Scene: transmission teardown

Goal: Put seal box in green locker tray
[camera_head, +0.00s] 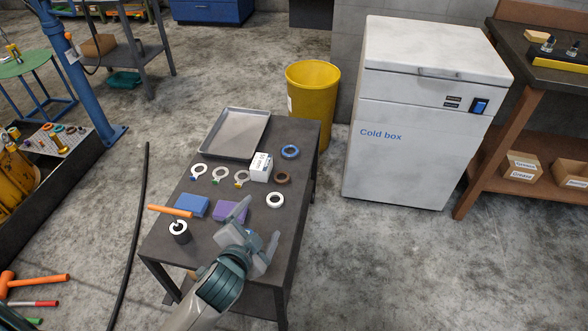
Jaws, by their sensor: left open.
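A small white box with dark print (261,167), which looks like the seal box, stands on the dark table (165,242) near the right corner of a grey metal tray. My left gripper (257,226) is open and empty over the table's near right part. It is beside a purple block (230,212) and a clear distance nearer than the white box. I cannot make out a green locker tray. The only tray I can clearly see is the grey tray (238,154), which is empty. My right gripper is out of view.
Around the white box lie ring tags (219,175), a brown ring (283,178), a blue ring (290,151) and a white ring (275,200). A yellow bin (312,88) and a cold box (415,140) stand beyond.

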